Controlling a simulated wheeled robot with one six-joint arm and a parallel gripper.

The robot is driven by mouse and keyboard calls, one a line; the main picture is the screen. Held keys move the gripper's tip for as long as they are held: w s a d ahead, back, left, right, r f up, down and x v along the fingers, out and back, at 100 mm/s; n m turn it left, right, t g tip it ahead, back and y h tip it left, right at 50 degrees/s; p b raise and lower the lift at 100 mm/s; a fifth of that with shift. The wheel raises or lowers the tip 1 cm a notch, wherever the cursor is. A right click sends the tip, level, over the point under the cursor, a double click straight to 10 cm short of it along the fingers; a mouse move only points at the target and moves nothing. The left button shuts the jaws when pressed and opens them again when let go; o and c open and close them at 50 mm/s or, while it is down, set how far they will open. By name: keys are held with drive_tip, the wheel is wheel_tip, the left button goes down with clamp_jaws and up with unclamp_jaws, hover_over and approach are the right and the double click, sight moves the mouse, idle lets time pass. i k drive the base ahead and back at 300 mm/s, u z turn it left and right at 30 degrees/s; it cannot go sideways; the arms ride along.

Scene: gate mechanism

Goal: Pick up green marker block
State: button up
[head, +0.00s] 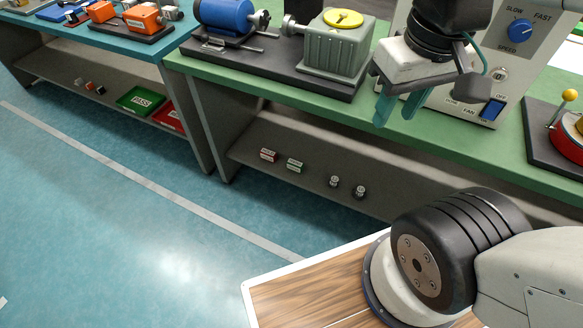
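A small green marker block (294,165) with a pale label sits on the grey lower shelf under the green-topped bench. It is right of a similar red marker block (268,155), with a small gap between them. My gripper (397,114) has teal fingers pointing down. It is at the upper right in the picture, in front of the white control panel and well away from the block. Its fingers are apart with nothing between them.
Two small metal parts (347,185) stand on the same shelf (245,150), right of the blocks. The bench top (190,62) overhangs the shelf and carries a blue motor (228,15), a grey gearbox (338,45) and the control panel (500,80). The floor in front (120,210) is clear.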

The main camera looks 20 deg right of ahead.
sight(295, 166)
drive_tip(key=u, duration=1.7)
drive_tip(key=i, duration=3.35)
drive_tip(key=z, duration=4.9)
